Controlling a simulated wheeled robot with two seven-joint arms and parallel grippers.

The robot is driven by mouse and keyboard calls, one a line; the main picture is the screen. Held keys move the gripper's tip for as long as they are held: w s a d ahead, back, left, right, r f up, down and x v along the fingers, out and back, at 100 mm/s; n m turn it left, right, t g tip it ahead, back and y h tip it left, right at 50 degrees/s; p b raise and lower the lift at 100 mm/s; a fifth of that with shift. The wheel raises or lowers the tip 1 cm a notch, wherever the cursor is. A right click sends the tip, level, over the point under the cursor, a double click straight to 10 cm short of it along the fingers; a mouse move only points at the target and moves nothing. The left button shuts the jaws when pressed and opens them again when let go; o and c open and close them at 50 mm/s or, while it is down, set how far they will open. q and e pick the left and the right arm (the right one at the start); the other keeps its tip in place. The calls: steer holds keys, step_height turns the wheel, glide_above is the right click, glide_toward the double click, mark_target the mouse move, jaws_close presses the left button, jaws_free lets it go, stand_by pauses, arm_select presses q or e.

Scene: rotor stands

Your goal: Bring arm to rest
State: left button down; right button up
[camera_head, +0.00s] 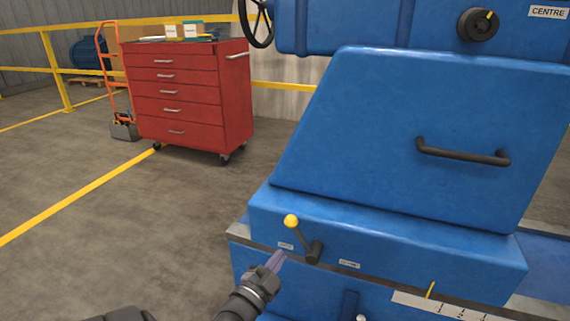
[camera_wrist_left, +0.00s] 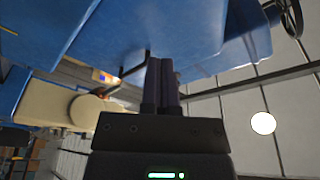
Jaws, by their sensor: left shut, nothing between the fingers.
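My left gripper (camera_head: 276,261) comes in from the bottom of the head view, with its fingers shut and nothing between them. Its fingertips are close to the lever (camera_head: 303,238) on the front of the blue machine (camera_head: 400,150). The lever is black with a yellow knob and leans up and to the left. In the head view the gripper is just left of and below the lever's base; whether they touch I cannot tell. The left wrist view shows the two dark fingers (camera_wrist_left: 163,82) side by side, with blue machine surfaces above. My right gripper is not in view.
A black bar handle (camera_head: 462,155) sticks out of the sloped machine face. A black knob (camera_head: 478,24) and a handwheel (camera_head: 257,22) are higher up. A red tool cabinet (camera_head: 190,100) stands back left, beside an orange hand truck (camera_head: 107,75). The floor at left is clear.

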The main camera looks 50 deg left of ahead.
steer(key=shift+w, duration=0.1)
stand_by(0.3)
arm_select(q)
steer(key=s+d+f+n+g+h+p, duration=0.1)
steer(key=s+d+f+g+h+p, duration=0.1)
steer(key=s+d+f+g, duration=0.45)
steer(key=s+d+f+n+g+h+p, duration=0.1)
steer(key=s+d+f+g+h+p, duration=0.15)
steer(key=f, duration=0.75)
steer(key=s+d+f+g, duration=0.2)
steer(key=s+d+g, duration=0.1)
steer(key=s, duration=0.6)
steer(key=s+d+f+g+h+p, duration=0.1)
steer(key=s+d+f+g, duration=0.2)
steer(key=s, duration=0.6)
steer(key=s+d+f+n+g+p, duration=0.1)
steer(key=s+d+f+g, duration=0.2)
steer(key=s, duration=0.6)
steer(key=shift+d+f+g+h, duration=0.2)
steer(key=shift+g+h, duration=0.15)
steer(key=shift+g, duration=0.15)
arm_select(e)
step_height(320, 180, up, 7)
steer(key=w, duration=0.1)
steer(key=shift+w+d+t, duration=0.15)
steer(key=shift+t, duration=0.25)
